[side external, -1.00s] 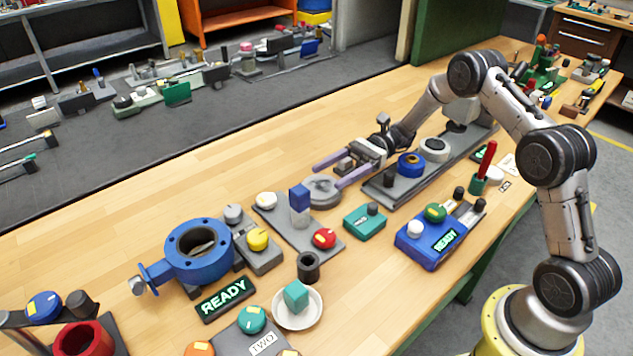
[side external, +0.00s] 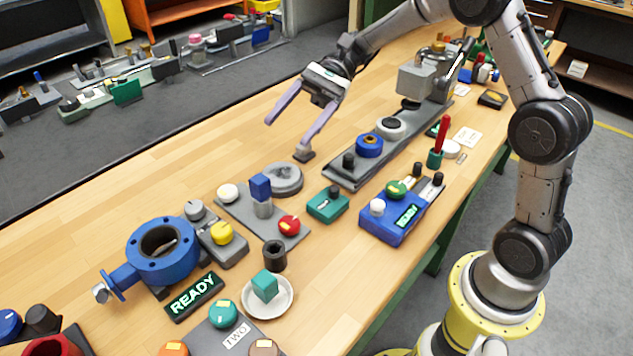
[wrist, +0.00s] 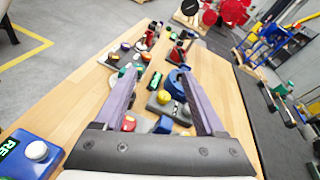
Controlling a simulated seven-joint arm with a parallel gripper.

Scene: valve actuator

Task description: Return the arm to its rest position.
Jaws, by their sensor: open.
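My gripper (side external: 287,138) is open, with two long purple fingers spread wide and nothing between them. In the side external view it hangs above the bench, up and behind the round grey disc (side external: 285,180). A small grey block (side external: 304,155) shows at the tip of its right finger; I cannot tell whether they touch. In the wrist view the open fingers (wrist: 161,75) point along the bench. My arm reaches in from the right, its upper part cut off by the picture's top edge. The blue flanged valve body (side external: 160,262) stands at the left of the bench.
Below and right of my gripper are a grey rail with a blue ring (side external: 369,146), a teal box (side external: 328,205) and a blue control box (side external: 388,228). A white dish (side external: 285,308) holds a teal cube. The bench's back left is bare wood (side external: 200,180).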

